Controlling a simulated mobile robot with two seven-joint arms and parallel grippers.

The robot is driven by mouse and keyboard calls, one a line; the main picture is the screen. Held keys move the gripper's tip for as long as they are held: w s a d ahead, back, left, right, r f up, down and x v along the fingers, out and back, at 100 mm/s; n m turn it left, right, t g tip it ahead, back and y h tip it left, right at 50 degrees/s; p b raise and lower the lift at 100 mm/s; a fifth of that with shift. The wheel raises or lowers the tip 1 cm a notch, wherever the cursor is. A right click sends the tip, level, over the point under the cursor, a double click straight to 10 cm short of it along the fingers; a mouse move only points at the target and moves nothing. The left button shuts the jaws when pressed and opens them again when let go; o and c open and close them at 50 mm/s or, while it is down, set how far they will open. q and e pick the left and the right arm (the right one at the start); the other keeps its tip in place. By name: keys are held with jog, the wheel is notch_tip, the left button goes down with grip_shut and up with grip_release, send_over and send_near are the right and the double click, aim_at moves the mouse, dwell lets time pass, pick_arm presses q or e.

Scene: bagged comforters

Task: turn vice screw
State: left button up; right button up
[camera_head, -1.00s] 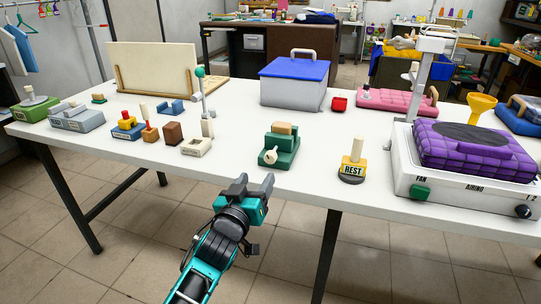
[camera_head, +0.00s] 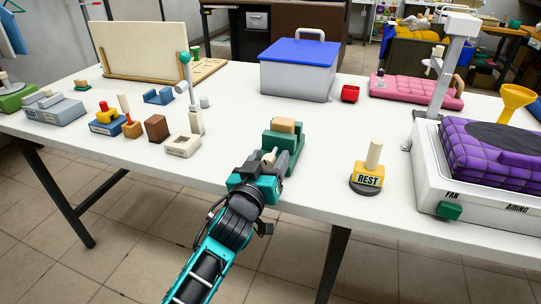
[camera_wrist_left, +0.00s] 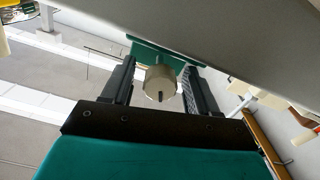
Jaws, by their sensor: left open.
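A small green vice (camera_head: 291,143) stands near the front edge of the white table, with a tan wooden block (camera_head: 284,126) in its top. In the left wrist view, the vice screw's pale round knob (camera_wrist_left: 160,80) sits between the two fingers of my left gripper (camera_wrist_left: 158,85). The fingers are apart, with gaps showing on both sides of the knob. In the head view, my left gripper (camera_head: 268,163) is at the front of the vice and mostly hides the knob. My right gripper is not in view.
A yellow REST stand (camera_head: 368,176) with a wooden peg is right of the vice. A white machine (camera_head: 440,190) with a purple quilted bag (camera_head: 490,150) stands farther right. A grey post (camera_head: 196,122) and wooden blocks (camera_head: 157,128) are to the left. A blue-lidded box (camera_head: 298,75) is behind.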

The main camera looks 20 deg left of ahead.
pick_arm(q)
jog(key=c, duration=1)
jog(key=shift+r+m+p, duration=0.2)
jog(key=shift+m+p, duration=0.3)
jog(key=shift+m, duration=0.2)
jog(key=shift+c, duration=0.2)
jog(key=shift+m, duration=0.5)
jog(key=shift+m+p, duration=0.45)
jog(key=shift+m, duration=0.15)
jog(key=shift+f+m, duration=0.1)
jog(key=shift+m, duration=0.5)
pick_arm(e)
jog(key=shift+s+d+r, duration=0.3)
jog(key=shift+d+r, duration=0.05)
pick_arm(q)
jog(key=o, duration=1)
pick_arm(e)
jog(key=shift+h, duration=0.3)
